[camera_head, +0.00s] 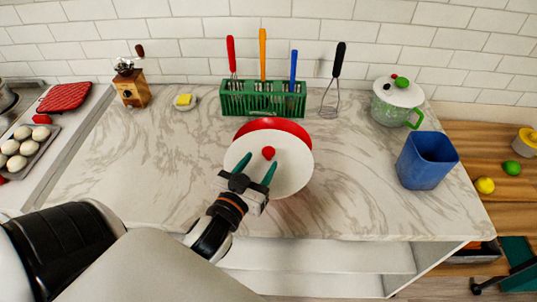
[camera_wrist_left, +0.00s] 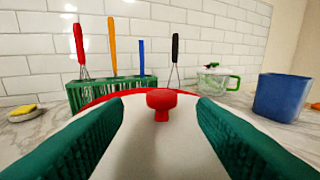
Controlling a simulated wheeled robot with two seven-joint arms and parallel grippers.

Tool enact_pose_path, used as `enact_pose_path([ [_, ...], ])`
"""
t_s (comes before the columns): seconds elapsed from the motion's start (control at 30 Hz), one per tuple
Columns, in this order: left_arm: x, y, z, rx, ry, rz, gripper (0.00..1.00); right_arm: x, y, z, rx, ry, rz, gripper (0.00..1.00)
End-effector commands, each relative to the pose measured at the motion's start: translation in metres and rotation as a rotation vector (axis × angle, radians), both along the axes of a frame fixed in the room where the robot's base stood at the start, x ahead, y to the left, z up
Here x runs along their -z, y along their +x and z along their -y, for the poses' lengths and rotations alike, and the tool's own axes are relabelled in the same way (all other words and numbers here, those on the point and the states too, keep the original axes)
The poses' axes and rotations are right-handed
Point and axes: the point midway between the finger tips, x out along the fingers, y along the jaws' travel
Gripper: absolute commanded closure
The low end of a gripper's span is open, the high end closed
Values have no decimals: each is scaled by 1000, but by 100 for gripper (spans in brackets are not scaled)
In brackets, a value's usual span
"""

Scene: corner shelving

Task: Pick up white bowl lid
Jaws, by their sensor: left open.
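The white bowl lid (camera_head: 290,165) has a red knob and lies over a red bowl (camera_head: 275,124) on the marble counter. Part of the bowl's red rim shows behind the lid. My left gripper (camera_head: 256,168) is open and reaches over the near part of the lid, with its green fingers pointing at the knob. In the left wrist view the lid (camera_wrist_left: 160,145) fills the lower middle. Its red knob (camera_wrist_left: 161,103) stands centred between and beyond the two open fingers (camera_wrist_left: 160,125). My right gripper is not in view.
A green utensil rack (camera_head: 262,104) stands behind the bowl, with a whisk to its right. A blue container (camera_head: 427,160) and a green pot (camera_head: 396,105) stand at the right.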

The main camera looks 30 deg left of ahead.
Motion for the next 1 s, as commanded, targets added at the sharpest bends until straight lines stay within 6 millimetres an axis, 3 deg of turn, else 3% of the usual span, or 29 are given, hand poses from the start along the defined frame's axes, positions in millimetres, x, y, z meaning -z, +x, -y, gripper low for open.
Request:
enact_pose_path([
  [0.4,0,49,-6,1,2,1,48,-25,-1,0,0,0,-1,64],
  [0.7,3,55,-7,1,1,-1,48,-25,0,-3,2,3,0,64],
  [0.77,3,55,-7,1,1,0,55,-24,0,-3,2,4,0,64],
  [1.0,3,55,-7,1,1,0,94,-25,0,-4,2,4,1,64],
])
